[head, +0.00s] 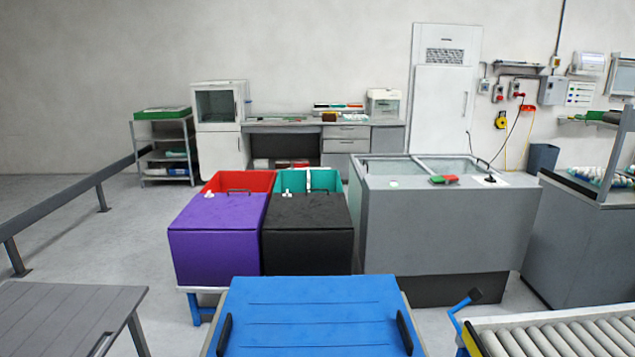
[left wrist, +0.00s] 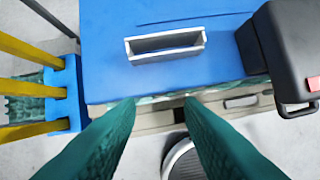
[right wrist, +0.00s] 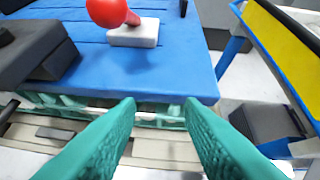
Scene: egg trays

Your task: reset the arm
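My left gripper (left wrist: 160,102) shows in the left wrist view as two teal fingers spread apart with nothing between them. My right gripper (right wrist: 160,103) shows in the right wrist view, also open and empty. Both sets of fingertips show by the near edge of a blue surface; their height relative to it is hard to tell. The blue surface (head: 310,320) is at the bottom middle of the head view, with black handles at its sides. It also shows in the left wrist view (left wrist: 110,65) and the right wrist view (right wrist: 180,70). Neither gripper is visible in the head view.
A hollow metal block (left wrist: 165,45) is on the blue surface in the left wrist view. A red knob (right wrist: 108,12) on a white block (right wrist: 133,34) shows in the right wrist view. Purple (head: 217,235) and black (head: 307,230) bins stand beyond; a roller conveyor (head: 550,338) is at right.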

